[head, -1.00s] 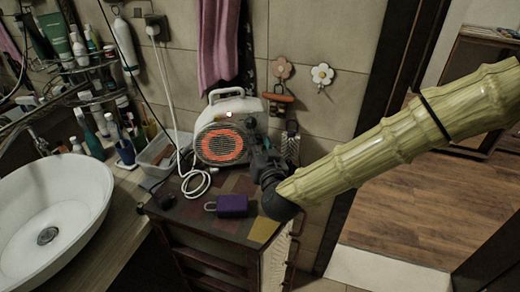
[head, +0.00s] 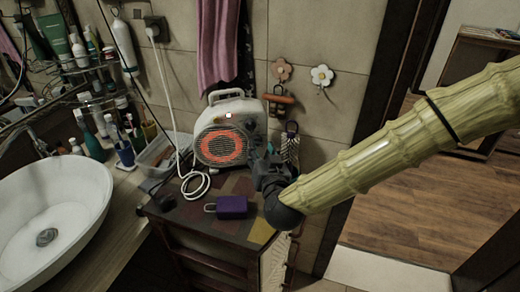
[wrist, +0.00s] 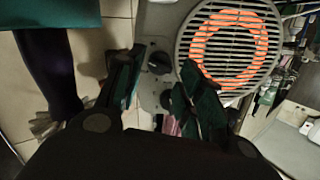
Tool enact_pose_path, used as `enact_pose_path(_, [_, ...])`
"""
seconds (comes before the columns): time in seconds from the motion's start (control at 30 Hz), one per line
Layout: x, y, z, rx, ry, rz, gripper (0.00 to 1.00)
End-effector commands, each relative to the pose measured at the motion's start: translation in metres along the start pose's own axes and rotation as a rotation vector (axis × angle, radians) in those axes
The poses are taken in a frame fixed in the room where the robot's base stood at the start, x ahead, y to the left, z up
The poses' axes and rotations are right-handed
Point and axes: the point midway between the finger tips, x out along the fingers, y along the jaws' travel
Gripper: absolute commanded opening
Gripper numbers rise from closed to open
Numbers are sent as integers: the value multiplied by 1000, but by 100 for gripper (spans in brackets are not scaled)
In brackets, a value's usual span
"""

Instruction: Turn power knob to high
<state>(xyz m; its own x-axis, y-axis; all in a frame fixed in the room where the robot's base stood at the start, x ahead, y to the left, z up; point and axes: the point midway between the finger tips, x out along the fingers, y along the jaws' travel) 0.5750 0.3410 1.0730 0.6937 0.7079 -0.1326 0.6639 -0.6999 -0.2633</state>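A white and grey heater (head: 240,108) with a round, orange-glowing grille stands on the small table against the tiled wall. In the wrist view, a dark knob (wrist: 160,62) shows on the heater's panel beside the grille. A second dark knob (wrist: 166,98) is partly hidden by a finger. Which one is the power knob I cannot tell. My gripper (head: 266,163) is in front of the heater's lower right side. In the wrist view my gripper (wrist: 160,82) is open, with its fingers apart on either side of the knob area and nothing held. Whether a fingertip touches the panel is unclear.
A purple padlock (head: 231,206) and a coiled white cord (head: 194,185) lie on the table (head: 185,215). A clear bin (head: 157,152) and toiletries stand left, beside the white basin (head: 50,205). A pink towel (head: 218,45) hangs behind. Floor on the right is open.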

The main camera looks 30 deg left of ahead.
Motion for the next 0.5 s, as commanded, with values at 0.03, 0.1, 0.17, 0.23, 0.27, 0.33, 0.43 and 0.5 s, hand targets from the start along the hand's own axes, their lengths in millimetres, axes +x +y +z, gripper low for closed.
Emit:
enact_pose_path(0.03, [-9, 0, 0, -1, -1, 0, 38])
enact_pose_path(0.1, [-22, 0, 0, -1, -1, 0, 38])
enact_pose_path(0.17, [-34, 0, 0, -1, -2, -1, 38])
enact_pose_path(0.23, [-47, 0, 0, 0, -2, -1, 38])
enact_pose_path(0.27, [-52, 0, 0, 0, -2, -1, 38])
enact_pose_path(0.33, [-64, 0, 0, 0, -1, 0, 38])
enact_pose_path(0.43, [-78, 0, 0, 0, -1, 0, 38])
enact_pose_path(0.5, [-86, 0, 0, 0, 0, 0, 38])
